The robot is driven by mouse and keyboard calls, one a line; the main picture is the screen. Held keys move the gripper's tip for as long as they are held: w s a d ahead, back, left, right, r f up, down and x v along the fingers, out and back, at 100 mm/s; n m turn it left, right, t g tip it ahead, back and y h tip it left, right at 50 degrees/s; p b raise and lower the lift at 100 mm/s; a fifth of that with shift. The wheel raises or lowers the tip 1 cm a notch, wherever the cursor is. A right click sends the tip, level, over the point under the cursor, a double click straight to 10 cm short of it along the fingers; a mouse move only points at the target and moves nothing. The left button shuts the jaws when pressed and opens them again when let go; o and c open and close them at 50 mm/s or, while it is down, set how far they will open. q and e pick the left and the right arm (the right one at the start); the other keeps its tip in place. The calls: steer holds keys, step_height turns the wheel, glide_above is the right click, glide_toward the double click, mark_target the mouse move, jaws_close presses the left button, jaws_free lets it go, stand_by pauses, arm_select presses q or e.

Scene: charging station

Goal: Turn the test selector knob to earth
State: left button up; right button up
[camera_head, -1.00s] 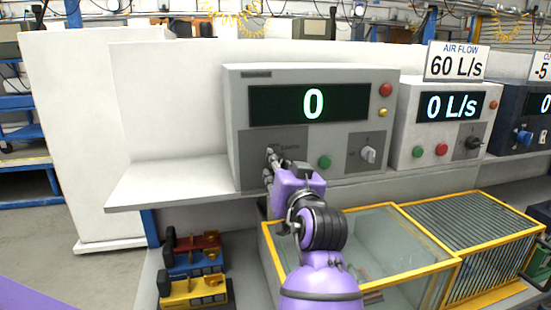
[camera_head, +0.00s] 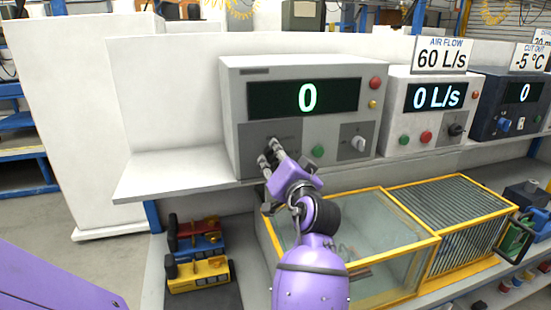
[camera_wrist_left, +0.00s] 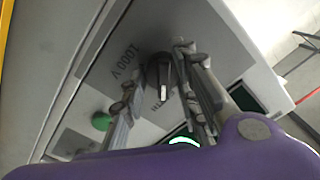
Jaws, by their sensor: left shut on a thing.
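The tester (camera_head: 230,110) is a grey box with a green 0 on its display. Its dark test selector knob (camera_wrist_left: 160,78) shows between my left fingers in the left wrist view, with a light pointer bar on its face. A "1000 V" label is beside it, and another label is partly hidden by a finger. In the head view my left gripper (camera_head: 269,154) covers most of the knob. The left gripper is shut on the knob, fingers on both sides. I cannot read which setting the pointer is on. My right gripper is not in view.
A green button (camera_head: 317,151) and a second, grey knob (camera_head: 358,144) are right of the gripper. The air flow unit (camera_head: 398,120) stands further right. Below are a yellow-framed glass tank (camera_head: 425,243) and coloured clamps (camera_head: 200,270). The shelf left of the tester is clear.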

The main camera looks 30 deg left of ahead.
arm_select(q)
steer(key=shift+w+d, duration=0.1)
steer(key=shift+d, duration=0.05)
steer(key=o, duration=0.9)
steer(key=shift+o, duration=0.6)
steer(key=shift+w+f, duration=0.1)
steer(key=shift+w, duration=0.05)
steer(key=v, duration=1.2)
